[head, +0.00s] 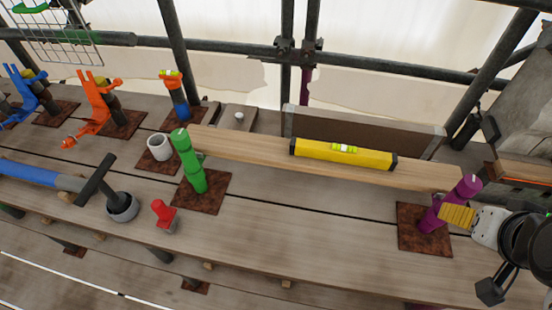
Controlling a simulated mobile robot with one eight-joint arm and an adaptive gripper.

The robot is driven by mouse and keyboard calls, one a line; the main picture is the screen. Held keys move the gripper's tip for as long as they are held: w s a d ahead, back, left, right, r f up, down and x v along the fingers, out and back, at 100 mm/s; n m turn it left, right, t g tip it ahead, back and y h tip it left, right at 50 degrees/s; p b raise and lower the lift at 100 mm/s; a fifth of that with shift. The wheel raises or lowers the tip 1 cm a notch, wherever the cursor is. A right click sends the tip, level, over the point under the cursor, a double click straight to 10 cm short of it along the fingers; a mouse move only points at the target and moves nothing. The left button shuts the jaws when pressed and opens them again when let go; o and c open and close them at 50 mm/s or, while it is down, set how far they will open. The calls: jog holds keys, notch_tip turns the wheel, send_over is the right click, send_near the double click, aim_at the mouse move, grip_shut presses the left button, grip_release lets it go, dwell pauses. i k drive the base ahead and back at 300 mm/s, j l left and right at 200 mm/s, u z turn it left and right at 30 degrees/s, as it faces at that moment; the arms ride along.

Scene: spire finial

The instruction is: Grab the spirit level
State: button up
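The yellow spirit level (343,153) with black ends and a green vial lies on a long wooden plank (245,149) in the head view. The plank spans from a green post (189,160) on the left to a purple post (438,205) on the right. Part of my arm shows at the right edge. A ribbed yellow piece, which seems to be part of my gripper (457,216), is beside the purple post, right of and nearer than the level. It is apart from the level. Its fingers cannot be made out clearly.
Orange (97,103) and blue (32,92) clamp-like tools stand at the left. A white mug (160,147), a black-handled tool (112,191) and a red object (164,215) sit near the green post. A dark board (360,128) stands behind the level. Scaffold tubes cross the back.

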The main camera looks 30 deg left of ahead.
aim_at(337, 153)
jog(key=u, duration=0.45)
jog(key=k+j+z, duration=0.2)
jog(key=j+z, duration=0.2)
jog(key=k+j+z, duration=0.25)
jog(key=j+z, duration=0.15)
jog(key=k+j+z, duration=0.25)
jog(key=z, duration=0.15)
jog(key=k+j+z, duration=0.2)
jog(key=k+z, duration=0.2)
jog(key=i, duration=0.05)
